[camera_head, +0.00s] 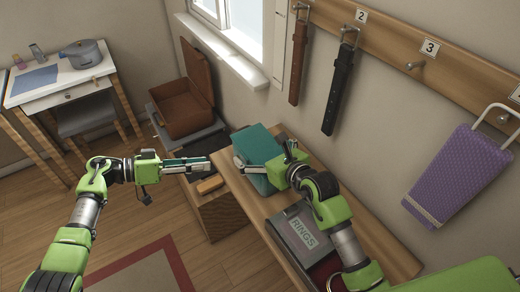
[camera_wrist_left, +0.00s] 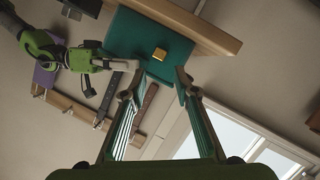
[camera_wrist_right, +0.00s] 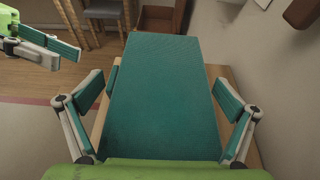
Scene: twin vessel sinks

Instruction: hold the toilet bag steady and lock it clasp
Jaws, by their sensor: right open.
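The toilet bag (camera_head: 259,148) is a teal box-shaped bag on the wooden bench. Its gold clasp (camera_wrist_left: 160,54) shows on the bag's face in the left wrist view. My right gripper (camera_head: 265,158) is open with its fingers on either side of the bag; in the right wrist view the bag (camera_wrist_right: 163,95) lies between them, with a gap visible at the right finger. My left gripper (camera_head: 208,165) is open and empty, left of the bag. In the left wrist view its fingertips (camera_wrist_left: 160,76) point toward the bag face, apart from the clasp.
A grey box labelled RINGS (camera_head: 298,238) sits on the bench (camera_head: 375,245) nearer me. A wooden box with a brush-like item (camera_head: 210,184) stands below the left gripper. An open brown case (camera_head: 185,105) is behind. Belts (camera_head: 341,85) and a purple item (camera_head: 460,175) hang on the wall.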

